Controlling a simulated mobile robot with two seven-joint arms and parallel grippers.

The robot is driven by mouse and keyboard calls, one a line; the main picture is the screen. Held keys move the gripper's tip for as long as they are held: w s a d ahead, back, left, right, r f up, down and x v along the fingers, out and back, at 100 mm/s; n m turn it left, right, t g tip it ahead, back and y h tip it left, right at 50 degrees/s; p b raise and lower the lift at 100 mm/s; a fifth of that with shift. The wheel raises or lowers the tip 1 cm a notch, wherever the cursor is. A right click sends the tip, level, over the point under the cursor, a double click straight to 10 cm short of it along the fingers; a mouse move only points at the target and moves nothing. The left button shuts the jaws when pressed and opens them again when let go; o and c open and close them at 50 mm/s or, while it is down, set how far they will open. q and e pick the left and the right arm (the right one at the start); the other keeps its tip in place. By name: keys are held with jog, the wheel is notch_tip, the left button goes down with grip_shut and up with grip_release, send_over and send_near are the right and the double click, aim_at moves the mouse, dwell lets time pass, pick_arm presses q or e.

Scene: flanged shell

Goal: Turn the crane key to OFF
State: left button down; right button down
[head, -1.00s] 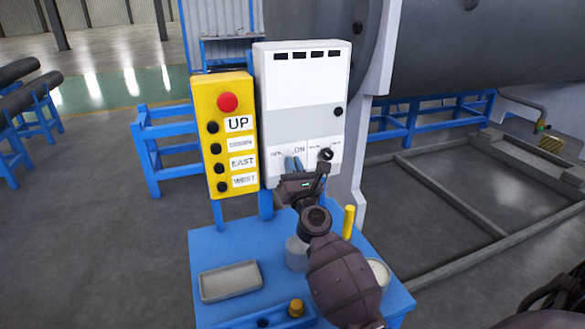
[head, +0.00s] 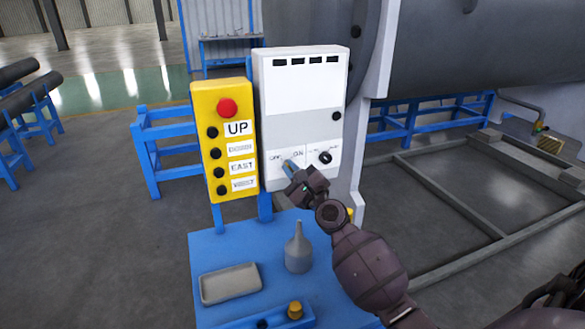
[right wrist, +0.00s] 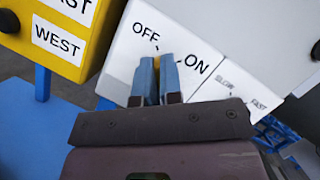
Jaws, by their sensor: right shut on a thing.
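The crane key (right wrist: 157,63) is a small yellowish piece on the white control box (head: 304,110), mostly hidden between my fingers. My right gripper (right wrist: 158,72) is shut on it, with one blue finger on each side. The OFF label (right wrist: 146,32) lies just beyond the fingertips in the right wrist view, and the ON label (right wrist: 197,68) lies to their right. The fingers point roughly towards the tick below OFF. In the head view the right gripper (head: 289,168) reaches the box's lower panel from the lower right, tilted to the upper left. My left gripper is not in view.
A yellow pendant box (head: 222,140) with a red button stands left of the control box. A black SLOW/FAST knob (head: 325,157) is right of the key. The blue table (head: 230,243) below carries a grey tray (head: 230,283) and a grey funnel-topped bottle (head: 299,250).

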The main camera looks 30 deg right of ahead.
jog(key=shift+r+n+y, duration=0.25)
jog(key=shift+n+y, duration=0.15)
jog(key=shift+n, duration=0.2)
jog(key=c, duration=1.3)
grip_release()
jog(key=shift+d, duration=0.1)
jog(key=shift+w+f, duration=0.15)
jog(key=shift+f, duration=0.1)
jog(key=b+v, duration=0.1)
jog(key=v, duration=0.4)
jog(key=b+v, duration=0.1)
jog(key=v, duration=0.4)
jog(key=shift+s, duration=0.4)
